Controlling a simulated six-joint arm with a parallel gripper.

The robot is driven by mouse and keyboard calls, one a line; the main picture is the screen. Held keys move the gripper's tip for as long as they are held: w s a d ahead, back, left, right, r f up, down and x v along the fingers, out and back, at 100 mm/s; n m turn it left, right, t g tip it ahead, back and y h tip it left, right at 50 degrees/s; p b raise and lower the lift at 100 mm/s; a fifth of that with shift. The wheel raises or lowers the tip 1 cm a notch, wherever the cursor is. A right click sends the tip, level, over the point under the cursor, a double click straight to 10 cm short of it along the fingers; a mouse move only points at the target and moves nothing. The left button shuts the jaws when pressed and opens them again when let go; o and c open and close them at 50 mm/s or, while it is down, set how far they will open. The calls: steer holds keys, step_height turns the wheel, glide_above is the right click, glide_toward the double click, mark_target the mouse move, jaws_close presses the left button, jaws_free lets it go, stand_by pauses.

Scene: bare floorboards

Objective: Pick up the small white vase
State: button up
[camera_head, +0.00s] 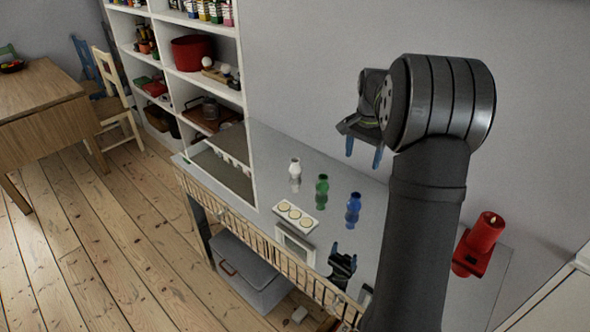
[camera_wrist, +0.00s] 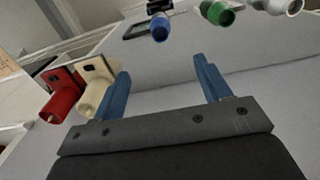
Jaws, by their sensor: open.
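The small white vase (camera_head: 295,173) stands upright on the grey counter (camera_head: 262,150), left of a green vase (camera_head: 321,190) and a blue vase (camera_head: 353,208). In the wrist view the white vase (camera_wrist: 284,6) is at the top right edge, partly cut off. My gripper (camera_head: 364,150) is raised above the counter, to the right of the white vase and apart from it. Its two blue fingers are spread with nothing between them, as the wrist view (camera_wrist: 162,80) also shows.
The green (camera_wrist: 216,12) and blue (camera_wrist: 160,27) vases stand close by. A red candle (camera_head: 487,229) is at the right. A panel with round cream discs (camera_head: 295,214) lies in front of the vases. A white shelf unit (camera_head: 246,60) rises at the left.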

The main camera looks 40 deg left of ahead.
steer(key=shift+a, duration=0.1)
steer(key=n+t+y, duration=0.3)
steer(key=n, duration=0.5)
glide_toward(295, 161)
steer(key=x, duration=0.6)
steer(key=shift+w+d, duration=0.1)
steer(key=shift+d, duration=0.15)
steer(key=shift+x, duration=3.05)
steer(key=shift+a+r, duration=0.1)
steer(key=shift+a, duration=0.05)
steer(key=c, duration=1.1)
